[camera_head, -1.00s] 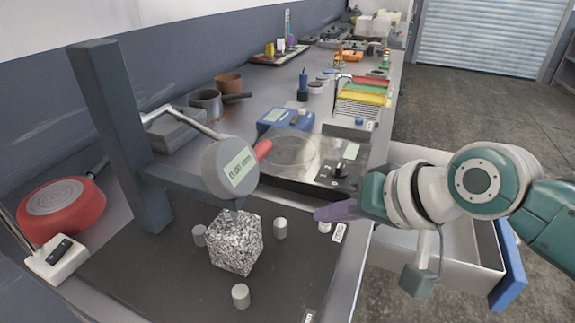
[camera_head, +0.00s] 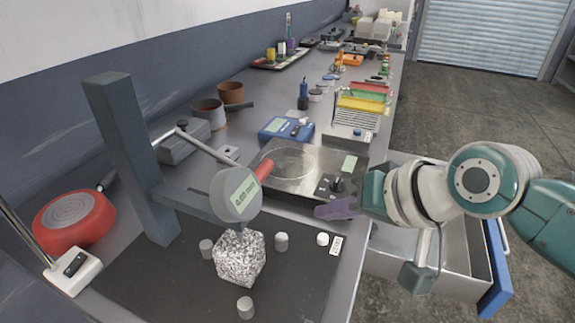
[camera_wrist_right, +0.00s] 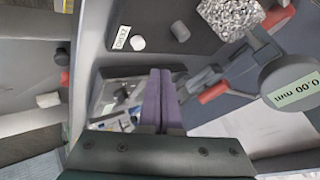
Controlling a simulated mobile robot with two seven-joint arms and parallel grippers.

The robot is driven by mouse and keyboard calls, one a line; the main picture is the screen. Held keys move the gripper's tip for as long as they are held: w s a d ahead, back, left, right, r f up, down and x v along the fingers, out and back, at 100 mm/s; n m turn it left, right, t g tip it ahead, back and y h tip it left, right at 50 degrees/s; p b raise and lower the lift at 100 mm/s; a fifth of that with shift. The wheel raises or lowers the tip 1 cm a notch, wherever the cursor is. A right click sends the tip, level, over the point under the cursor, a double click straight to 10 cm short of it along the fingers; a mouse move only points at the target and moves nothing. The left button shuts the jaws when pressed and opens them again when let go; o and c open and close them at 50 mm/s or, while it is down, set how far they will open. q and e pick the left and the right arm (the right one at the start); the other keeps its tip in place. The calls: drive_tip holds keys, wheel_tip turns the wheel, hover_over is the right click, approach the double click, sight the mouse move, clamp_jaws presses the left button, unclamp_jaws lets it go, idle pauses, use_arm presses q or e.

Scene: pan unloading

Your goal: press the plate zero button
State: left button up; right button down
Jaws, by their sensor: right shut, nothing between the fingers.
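A small white round button (camera_head: 323,239) sits on the right edge of the dark plate (camera_head: 165,284), beside a printed label (camera_head: 336,245). I cannot read the label surely. The button also shows in the right wrist view (camera_wrist_right: 137,43), with the label (camera_wrist_right: 121,37) next to it. My right gripper (camera_head: 319,211) has purple fingers, shut and empty. It appears behind the button in the head view, apart from it. In the right wrist view the closed fingers (camera_wrist_right: 160,72) point up the picture, below the button. My left gripper is not in view.
A speckled cube (camera_head: 240,257) stands on the plate under a gauge (camera_head: 236,193) on a dark column (camera_head: 128,160). Several grey stubs, one here (camera_head: 281,241), surround it. A steel hotplate-like device (camera_head: 300,185) lies behind the gripper. An open drawer (camera_head: 425,245) is at right.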

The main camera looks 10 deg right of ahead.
wheel_tip(320, 180, up, 2)
drive_tip(key=shift+r+p, duration=0.2)
drive_tip(key=shift+p, duration=0.7)
drive_tip(key=shift+n+g, duration=0.5)
drive_tip(key=shift+n, duration=0.3)
drive_tip(key=s, duration=0.1)
drive_tip(key=s+a, duration=0.1)
drive_tip(key=s, duration=0.1)
drive_tip(key=s+f, duration=0.1)
drive_tip(key=s, duration=0.1)
drive_tip(key=shift+s+a, duration=0.1)
drive_tip(key=shift+a, duration=0.1)
drive_tip(key=s+d+r+n+g+h, duration=0.2)
drive_tip(key=s+d, duration=0.1)
drive_tip(key=s, duration=0.7)
drive_tip(key=s+d+r+n+g+h, duration=0.1)
drive_tip(key=s+d+r+h, duration=0.15)
drive_tip(key=s, duration=0.65)
wheel_tip(320, 180, up, 37)
drive_tip(key=p, duration=3.7)
drive_tip(key=shift+s+d+f, duration=0.15)
drive_tip(key=shift+s+d, duration=0.15)
drive_tip(key=shift+d, duration=0.1)
